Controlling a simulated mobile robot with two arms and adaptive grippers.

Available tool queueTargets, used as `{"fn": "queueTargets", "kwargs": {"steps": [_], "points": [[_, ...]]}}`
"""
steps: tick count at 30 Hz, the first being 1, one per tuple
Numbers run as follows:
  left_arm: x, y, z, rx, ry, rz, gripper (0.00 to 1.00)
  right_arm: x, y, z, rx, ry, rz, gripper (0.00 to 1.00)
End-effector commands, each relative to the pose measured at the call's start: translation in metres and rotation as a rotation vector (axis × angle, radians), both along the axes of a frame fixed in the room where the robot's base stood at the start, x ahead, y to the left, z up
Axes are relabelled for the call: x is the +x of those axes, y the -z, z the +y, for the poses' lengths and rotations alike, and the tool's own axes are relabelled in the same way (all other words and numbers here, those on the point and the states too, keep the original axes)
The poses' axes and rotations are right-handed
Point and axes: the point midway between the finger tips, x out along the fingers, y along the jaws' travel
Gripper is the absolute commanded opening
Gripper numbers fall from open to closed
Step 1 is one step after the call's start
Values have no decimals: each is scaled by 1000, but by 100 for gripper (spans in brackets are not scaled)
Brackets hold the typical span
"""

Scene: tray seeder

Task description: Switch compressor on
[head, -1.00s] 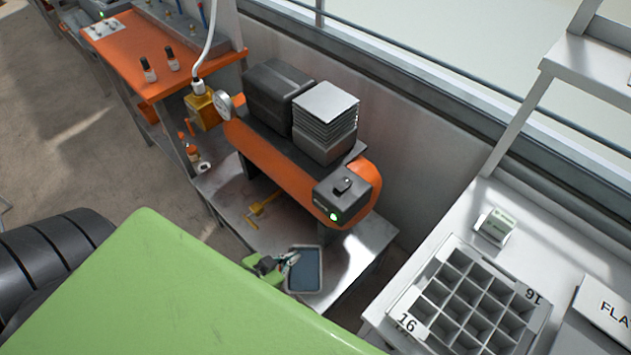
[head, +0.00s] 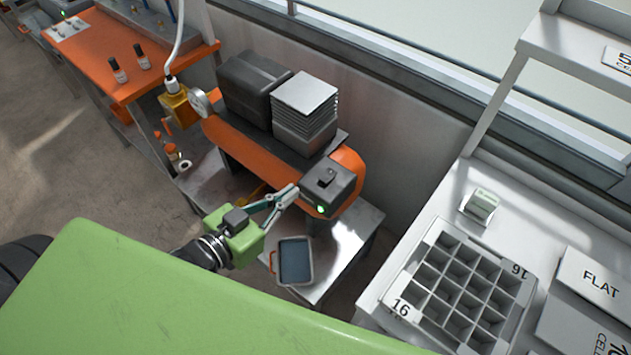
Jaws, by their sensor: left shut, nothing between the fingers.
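The compressor is an orange tank (head: 258,151) with a dark motor block (head: 252,84) and a finned grey cylinder head (head: 304,105) on top. A dark switch box (head: 327,187) sits at its near right end, with a black switch (head: 326,177) on top and a lit green lamp (head: 320,209) on its front. My left gripper (head: 295,190) is shut and empty. Its fingertips are at the left edge of the switch box; I cannot tell whether they touch it. My right gripper is not in view.
A blue-grey tray (head: 295,262) lies on the metal stand (head: 345,240) below the compressor. A pressure gauge (head: 200,103) and brass-coloured filter (head: 178,108) are at its left end. A white bench (head: 448,205) with a celled tray (head: 403,290) stands at right.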

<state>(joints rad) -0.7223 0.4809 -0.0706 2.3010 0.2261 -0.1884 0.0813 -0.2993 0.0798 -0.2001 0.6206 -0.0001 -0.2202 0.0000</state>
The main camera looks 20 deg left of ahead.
Motion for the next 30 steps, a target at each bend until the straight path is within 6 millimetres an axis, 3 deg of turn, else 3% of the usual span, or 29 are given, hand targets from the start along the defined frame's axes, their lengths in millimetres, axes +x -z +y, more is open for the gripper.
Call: {"fn": "queueTargets", "kwargs": {"steps": [8, 21, 24, 30], "points": [[21, 3, -7, -2, -1, -4, 0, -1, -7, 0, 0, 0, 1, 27], [94, 22, -34, -1, -1, -3, 0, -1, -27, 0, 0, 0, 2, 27], [91, 43, -33, 2, 0, 6, 0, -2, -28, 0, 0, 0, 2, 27], [91, 61, -33, 0, 0, 1, 0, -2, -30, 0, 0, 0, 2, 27]]}}
